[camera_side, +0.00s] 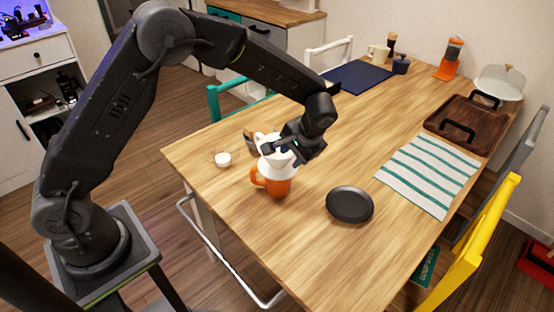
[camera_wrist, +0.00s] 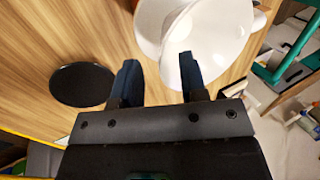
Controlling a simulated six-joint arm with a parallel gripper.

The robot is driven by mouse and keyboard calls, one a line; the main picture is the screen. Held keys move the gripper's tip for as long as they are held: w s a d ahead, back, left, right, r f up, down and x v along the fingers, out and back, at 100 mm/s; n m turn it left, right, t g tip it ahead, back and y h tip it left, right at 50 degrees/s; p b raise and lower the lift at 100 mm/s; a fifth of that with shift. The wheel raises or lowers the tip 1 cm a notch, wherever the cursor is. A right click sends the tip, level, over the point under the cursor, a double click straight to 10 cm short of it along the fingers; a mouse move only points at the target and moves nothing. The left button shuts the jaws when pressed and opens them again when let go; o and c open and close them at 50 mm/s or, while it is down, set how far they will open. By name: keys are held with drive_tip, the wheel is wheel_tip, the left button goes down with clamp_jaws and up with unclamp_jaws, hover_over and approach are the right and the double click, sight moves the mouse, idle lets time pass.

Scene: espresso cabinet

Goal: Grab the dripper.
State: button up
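The white dripper (camera_side: 271,158) sits on top of an orange mug (camera_side: 277,187) near the table's left edge. In the wrist view the dripper (camera_wrist: 222,38) fills the upper middle, its rim and inside showing. My gripper (camera_side: 286,149) is at the dripper's upper right side and partly covers it in the side view. In the wrist view my gripper (camera_wrist: 159,62) has its two dark fingers apart. The right finger overlaps the dripper, and the left finger is over bare wood. I cannot tell whether either finger touches the dripper.
A black plate (camera_side: 350,204) lies right of the mug, with a striped cloth (camera_side: 430,174) beyond it. A small white cup (camera_side: 223,159) stands at the left. A wooden tray (camera_side: 466,125) and blue mat (camera_side: 359,76) lie farther back. The table's middle is clear.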

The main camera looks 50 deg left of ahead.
sight(288, 160)
drive_tip(key=x, duration=0.4)
drive_tip(key=shift+w+a+f, duration=0.1)
drive_tip(key=shift+w+a, duration=0.05)
drive_tip(key=shift+a, duration=0.2)
clamp_jaws()
